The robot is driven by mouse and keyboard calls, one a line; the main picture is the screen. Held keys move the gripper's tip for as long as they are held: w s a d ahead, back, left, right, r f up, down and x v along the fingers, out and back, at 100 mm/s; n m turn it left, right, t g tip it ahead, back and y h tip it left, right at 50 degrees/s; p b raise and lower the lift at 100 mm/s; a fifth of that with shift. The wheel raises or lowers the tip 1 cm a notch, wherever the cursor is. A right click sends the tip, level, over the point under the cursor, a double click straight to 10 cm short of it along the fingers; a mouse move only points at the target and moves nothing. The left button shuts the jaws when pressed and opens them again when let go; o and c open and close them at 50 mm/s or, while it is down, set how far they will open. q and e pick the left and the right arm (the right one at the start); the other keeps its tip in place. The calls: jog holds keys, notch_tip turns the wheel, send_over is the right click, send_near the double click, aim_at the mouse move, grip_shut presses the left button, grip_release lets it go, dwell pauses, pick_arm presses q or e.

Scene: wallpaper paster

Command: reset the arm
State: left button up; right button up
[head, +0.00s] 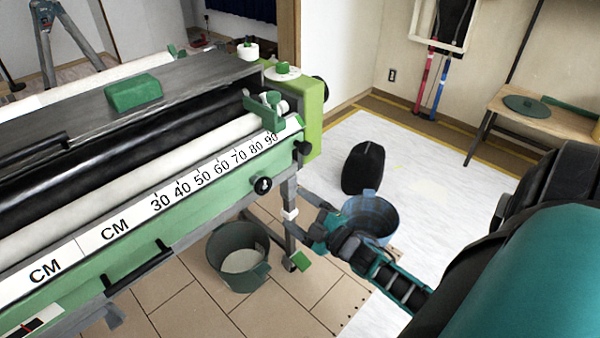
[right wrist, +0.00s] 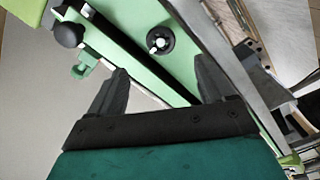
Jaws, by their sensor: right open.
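My right arm comes in from the lower right in the head view. Its gripper (head: 308,210) is beside the right front corner of the green wallpaper pasting machine (head: 190,205), near the machine's leg. In the right wrist view the two dark fingers (right wrist: 162,85) are spread apart with nothing between them. The machine's green front panel (right wrist: 185,65) and a round black knob (right wrist: 160,40) show beyond the fingertips. The same knob (head: 262,185) shows in the head view. I cannot tell whether the fingers touch the machine. My left gripper is not in view.
A dark green bucket (head: 236,278) stands under the machine. A blue bucket (head: 385,205) is just behind my right gripper, with a black object (head: 363,167) beyond it. A wooden table (head: 545,118) stands at the right wall.

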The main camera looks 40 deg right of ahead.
dwell(0.4)
pick_arm(q)
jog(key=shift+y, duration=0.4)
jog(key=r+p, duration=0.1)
jog(key=p, duration=0.1)
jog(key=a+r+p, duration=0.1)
jog(key=p, duration=0.1)
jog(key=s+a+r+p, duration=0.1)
jog(key=p, duration=0.1)
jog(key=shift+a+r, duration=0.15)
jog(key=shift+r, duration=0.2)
pick_arm(e)
jog(key=s+a+r+m+g, duration=0.1)
jog(key=s+a+m+g, duration=0.2)
jog(key=s+a, duration=0.3)
jog(key=s+a+r+m+g+y, duration=0.1)
jog(key=s+a+m+g, duration=0.3)
jog(key=a, duration=0.8)
jog(key=s+m, duration=0.2)
jog(key=s, duration=0.1)
jog(key=shift+a, duration=0.3)
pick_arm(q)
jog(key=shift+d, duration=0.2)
